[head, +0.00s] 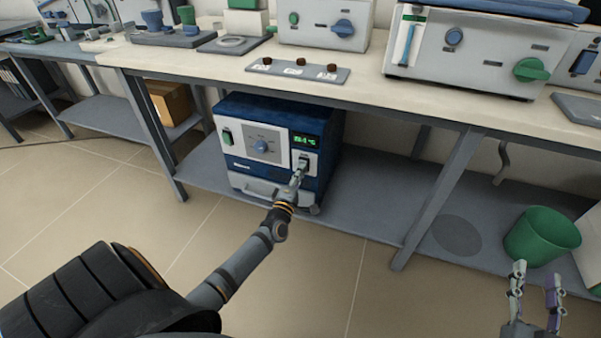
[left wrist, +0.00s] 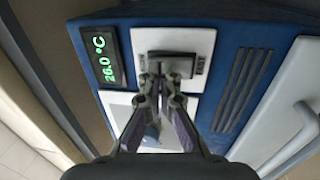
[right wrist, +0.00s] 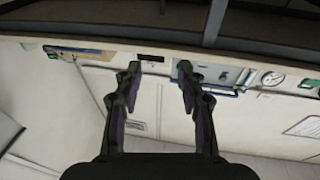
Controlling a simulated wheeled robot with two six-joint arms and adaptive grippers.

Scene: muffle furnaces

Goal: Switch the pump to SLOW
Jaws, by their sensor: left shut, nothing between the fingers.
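A blue and white unit (head: 262,180) with a green display (head: 305,141) stands on the shelf under the bench. Below the display is a pale switch plate (head: 312,158), which also shows in the left wrist view (left wrist: 205,40) with a dark horizontal bar (left wrist: 170,55) and small labels I cannot read surely. My left gripper (head: 302,165), also in the left wrist view (left wrist: 160,78), is shut and empty, its tips at or just before the lower part of the plate. Contact is unclear, and the fingers hide part of it. My right gripper (head: 535,270) is open and empty, far right.
The unit's front also has a round blue knob (head: 261,146), a green switch (head: 227,137) and a pale handle (head: 262,190) low down. The bench top (head: 215,65) overhangs the shelf. A bench leg (head: 432,200) and a green bin (head: 541,236) stand to the right.

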